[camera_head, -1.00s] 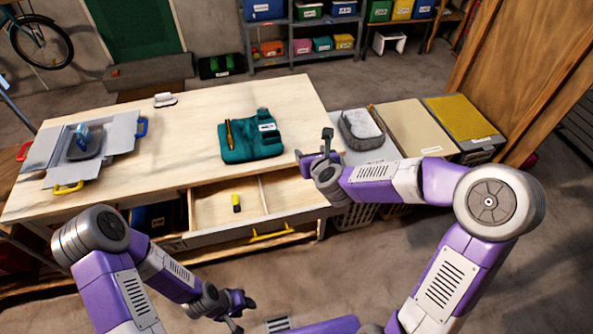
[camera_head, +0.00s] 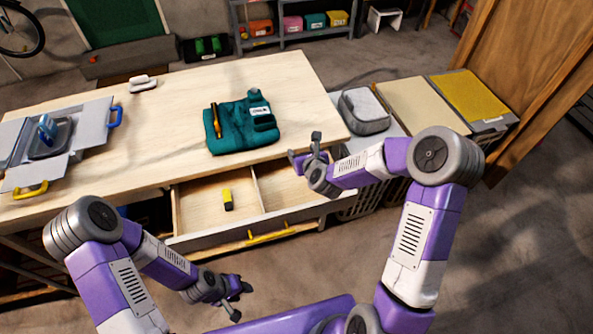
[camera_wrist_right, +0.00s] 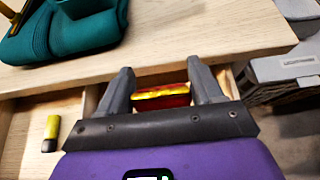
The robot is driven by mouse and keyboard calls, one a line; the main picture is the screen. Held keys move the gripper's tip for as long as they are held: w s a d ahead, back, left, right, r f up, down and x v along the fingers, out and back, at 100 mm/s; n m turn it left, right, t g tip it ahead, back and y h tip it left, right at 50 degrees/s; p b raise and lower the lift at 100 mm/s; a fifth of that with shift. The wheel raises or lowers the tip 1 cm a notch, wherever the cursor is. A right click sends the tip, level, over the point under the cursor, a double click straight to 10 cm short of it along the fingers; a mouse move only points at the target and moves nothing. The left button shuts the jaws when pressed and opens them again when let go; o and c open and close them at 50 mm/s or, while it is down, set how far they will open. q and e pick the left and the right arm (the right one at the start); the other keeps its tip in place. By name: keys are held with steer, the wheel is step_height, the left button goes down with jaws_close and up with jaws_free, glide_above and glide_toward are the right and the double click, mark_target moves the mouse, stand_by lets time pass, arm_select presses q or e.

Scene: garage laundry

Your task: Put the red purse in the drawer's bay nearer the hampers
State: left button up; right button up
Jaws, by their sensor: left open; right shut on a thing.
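My right gripper (camera_head: 306,152) is shut on the red purse, above the back right part of the open drawer, by the table's front edge. In the right wrist view the purse (camera_wrist_right: 162,97), red with a yellow top, sits between the two fingers (camera_wrist_right: 160,85). The purse is hidden in the head view. The drawer (camera_head: 255,233) has a divider (camera_head: 258,190) making two bays. The right bay (camera_head: 285,188), nearer the hampers, looks empty where visible. The left bay (camera_head: 195,205) holds a small yellow-and-black item (camera_head: 227,199). My left gripper (camera_head: 238,298) is open and empty in front of the table.
A teal folded cloth-like bundle (camera_head: 235,140) with a brown-orange item (camera_head: 215,120) lies on the table (camera_head: 170,130). A grey box with flaps (camera_head: 85,135) stands at the left. Right of the table are hampers with a grey pouch (camera_head: 363,110) on top. The table's middle is clear.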

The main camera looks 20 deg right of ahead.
step_height(320, 180, down, 7)
steer(key=shift+f+b, duration=0.2)
steer(key=shift+b, duration=0.55)
steer(key=shift+f, duration=0.1)
steer(key=o, duration=0.6)
steer(key=shift+f+b, duration=0.1)
steer(key=shift+b, duration=0.2)
steer(key=o, duration=0.5)
steer(key=shift+c, duration=0.2)
